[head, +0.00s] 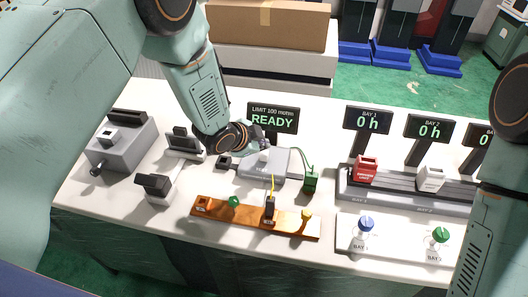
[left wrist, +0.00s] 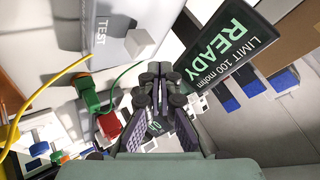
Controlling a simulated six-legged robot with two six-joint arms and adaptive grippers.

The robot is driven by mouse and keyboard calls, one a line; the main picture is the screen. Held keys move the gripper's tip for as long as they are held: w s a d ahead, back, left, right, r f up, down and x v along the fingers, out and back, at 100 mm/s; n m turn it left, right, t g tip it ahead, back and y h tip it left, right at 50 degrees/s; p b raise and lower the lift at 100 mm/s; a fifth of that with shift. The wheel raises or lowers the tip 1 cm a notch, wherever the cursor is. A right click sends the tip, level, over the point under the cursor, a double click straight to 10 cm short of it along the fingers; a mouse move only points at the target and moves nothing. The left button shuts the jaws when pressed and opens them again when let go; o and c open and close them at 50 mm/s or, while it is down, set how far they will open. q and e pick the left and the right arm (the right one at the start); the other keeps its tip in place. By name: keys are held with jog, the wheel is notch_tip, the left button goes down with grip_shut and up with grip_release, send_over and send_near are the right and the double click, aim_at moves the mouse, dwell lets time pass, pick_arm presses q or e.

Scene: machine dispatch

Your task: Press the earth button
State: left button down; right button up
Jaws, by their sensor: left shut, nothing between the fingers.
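A grey tester box (head: 262,170) stands on the white table, with a pale button (head: 264,157) on its top. In the left wrist view the box (left wrist: 112,18) carries the word TEST beside a white square button (left wrist: 140,43). No label reading earth is legible. My left gripper (left wrist: 160,75) is shut and empty, with the button ahead of its tips and a little left in that view; they appear apart. In the head view my left wrist is just left of and behind the box, and the fingertips are hard to make out. My right gripper is out of view.
A READY display (head: 272,118) stands close behind the box. A green clip (head: 311,180) on a green lead is to its right. An orange board (head: 255,216) with plugs lies in front. Grey blocks (head: 122,142) stand left, and bay displays (head: 367,121) and a rail right.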

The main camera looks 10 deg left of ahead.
aim_at(262, 154)
pick_arm(q)
jog(key=shift+f, duration=0.15)
dwell(0.3)
jog(key=shift+f+b, duration=0.3)
jog(key=shift+f+b, duration=0.45)
jog(key=shift+f, duration=0.15)
dwell(0.8)
jog(key=shift+r, duration=0.1)
dwell(0.3)
jog(key=shift+r+p, duration=0.85)
jog(key=shift+r, duration=0.1)
notch_tip(262, 154, up, 5)
jog(key=p, duration=0.4)
dwell(0.6)
